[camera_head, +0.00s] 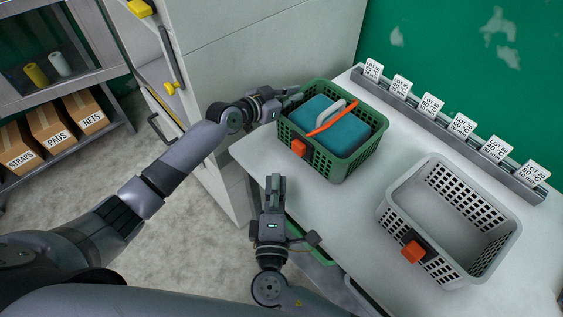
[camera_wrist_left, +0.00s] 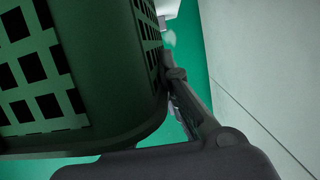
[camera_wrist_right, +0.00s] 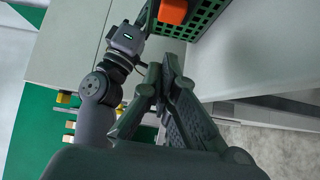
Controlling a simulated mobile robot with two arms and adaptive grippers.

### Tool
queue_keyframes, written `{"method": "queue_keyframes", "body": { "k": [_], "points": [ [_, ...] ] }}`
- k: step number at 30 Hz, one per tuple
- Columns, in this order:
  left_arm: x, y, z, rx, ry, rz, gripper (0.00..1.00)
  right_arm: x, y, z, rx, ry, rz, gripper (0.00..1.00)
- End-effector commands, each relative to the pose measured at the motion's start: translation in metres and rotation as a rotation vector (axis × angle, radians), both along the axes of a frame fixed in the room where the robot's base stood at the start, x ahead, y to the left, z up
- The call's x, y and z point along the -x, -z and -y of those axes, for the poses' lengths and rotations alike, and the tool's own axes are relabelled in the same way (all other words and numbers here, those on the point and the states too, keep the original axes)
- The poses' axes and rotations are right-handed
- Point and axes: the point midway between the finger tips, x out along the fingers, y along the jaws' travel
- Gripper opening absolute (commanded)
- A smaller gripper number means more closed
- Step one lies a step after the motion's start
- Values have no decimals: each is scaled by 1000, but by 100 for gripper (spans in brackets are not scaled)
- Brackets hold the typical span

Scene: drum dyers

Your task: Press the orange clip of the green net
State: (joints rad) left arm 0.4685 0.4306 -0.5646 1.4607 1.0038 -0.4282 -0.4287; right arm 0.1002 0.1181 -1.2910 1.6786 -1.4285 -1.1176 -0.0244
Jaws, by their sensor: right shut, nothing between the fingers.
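The green net is a green mesh basket (camera_head: 341,171) on the white worktop, and it also shows in the left wrist view (camera_wrist_left: 110,95). Its orange clip (camera_head: 299,147) sits on the near-left wall; it is at the top of the right wrist view (camera_wrist_right: 173,11). A teal block with a grey handle and an orange strip lies inside. My left gripper (camera_head: 293,98) is at the basket's left end, a finger close against its wall; its opening is unclear. My right gripper (camera_head: 275,178) is shut and empty, below the clip and apart from it.
A grey mesh basket (camera_head: 474,184) with an orange clip (camera_head: 413,251) stands to the right on the worktop. A rail (camera_head: 440,130) with several white lot cards runs along the back. A grey cabinet (camera_head: 235,45) stands behind my left arm. The worktop between the baskets is clear.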

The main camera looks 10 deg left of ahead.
Motion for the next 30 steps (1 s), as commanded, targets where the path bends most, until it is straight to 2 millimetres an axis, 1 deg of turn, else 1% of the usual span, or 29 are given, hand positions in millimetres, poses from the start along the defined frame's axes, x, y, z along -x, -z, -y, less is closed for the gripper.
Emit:
{"method": "queue_keyframes", "body": {
  "k": [1, 3, 6, 9, 13, 23, 24, 30],
  "points": [
    [1, 2, 0, -2, 2, -4, 0, 11, 1, 2, 0, -1, -4, 0],
    [1, 2, 0, -3, 1, -4, 0, 24, 1, 4, 0, -1, -4, 0],
    [1, 2, 0, -3, 1, -4, 0, 37, 1, 6, 1, -1, -3, 0],
    [1, 2, 0, -3, 1, -4, 0, 44, 0, 7, 0, -1, 0, 0],
    [1, 2, 0, -3, 1, -3, 0, 48, 0, 8, 0, -2, 0, 0],
    [0, 2, -1, -3, 0, -3, 0, 48, 0, 8, 0, -2, 0, 0],
    [0, 1, -1, -3, -1, -2, 7, 48, 0, 8, 0, -2, 0, 0],
    [0, 1, -1, -2, -1, -1, 20, 48, 0, 8, 0, -2, 0, 0]
  ]
}}
